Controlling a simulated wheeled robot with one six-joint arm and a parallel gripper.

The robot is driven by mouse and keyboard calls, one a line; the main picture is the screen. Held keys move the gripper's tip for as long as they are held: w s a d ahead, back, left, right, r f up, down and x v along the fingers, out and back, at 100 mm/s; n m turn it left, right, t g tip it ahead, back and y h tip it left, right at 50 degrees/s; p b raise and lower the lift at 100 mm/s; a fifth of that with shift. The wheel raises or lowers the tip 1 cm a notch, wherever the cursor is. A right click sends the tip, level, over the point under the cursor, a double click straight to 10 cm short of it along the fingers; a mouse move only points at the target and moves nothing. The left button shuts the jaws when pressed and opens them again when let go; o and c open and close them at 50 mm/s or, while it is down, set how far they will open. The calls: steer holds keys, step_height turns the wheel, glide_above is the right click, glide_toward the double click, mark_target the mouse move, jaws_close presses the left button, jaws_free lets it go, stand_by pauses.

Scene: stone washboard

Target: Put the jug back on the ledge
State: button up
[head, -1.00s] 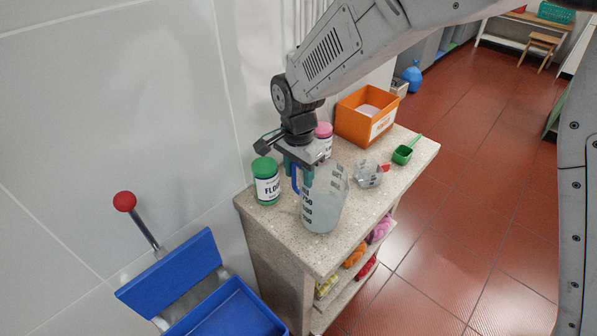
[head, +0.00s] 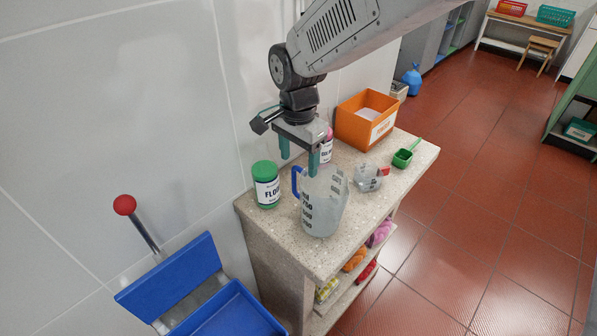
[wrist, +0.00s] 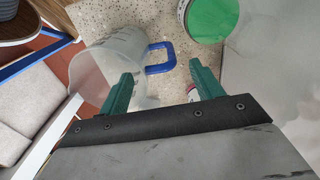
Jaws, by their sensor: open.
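The jug (head: 322,205) is a clear measuring jug with dark markings and a blue handle (head: 297,181). It stands upright on the speckled stone ledge (head: 284,246), near its front left part. My gripper (head: 300,164) is above and just behind the jug, with its green fingers pointing down, apart and empty. In the wrist view the jug (wrist: 97,68) lies beyond the left finger, and its blue handle shows beyond the gap between the fingertips (wrist: 161,75). Nothing is held between the fingers.
A green-lidded flour jar (head: 266,186) stands left of the jug. A pink-lidded jar (head: 327,147) is partly hidden behind my gripper. A tiled wall is behind.

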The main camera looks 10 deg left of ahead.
step_height(320, 180, up, 6)
steer(key=shift+r, duration=0.1)
steer(key=s+d+r+n, duration=0.1)
steer(key=s+d+r, duration=0.15)
steer(key=d, duration=0.55)
steer(key=s+d+r+n, duration=0.1)
steer(key=d+r, duration=0.2)
steer(key=d, duration=0.4)
steer(key=s+d+r, duration=0.2)
steer(key=d+r, duration=0.1)
steer(key=d, duration=0.5)
steer(key=s+d+f+n+t, duration=0.1)
steer(key=s+d+n, duration=0.3)
steer(key=s+d, duration=1.1)
steer(key=shift+s+d+f, duration=0.35)
steer(key=shift+s+f, duration=0.1)
steer(key=shift+s, duration=0.7)
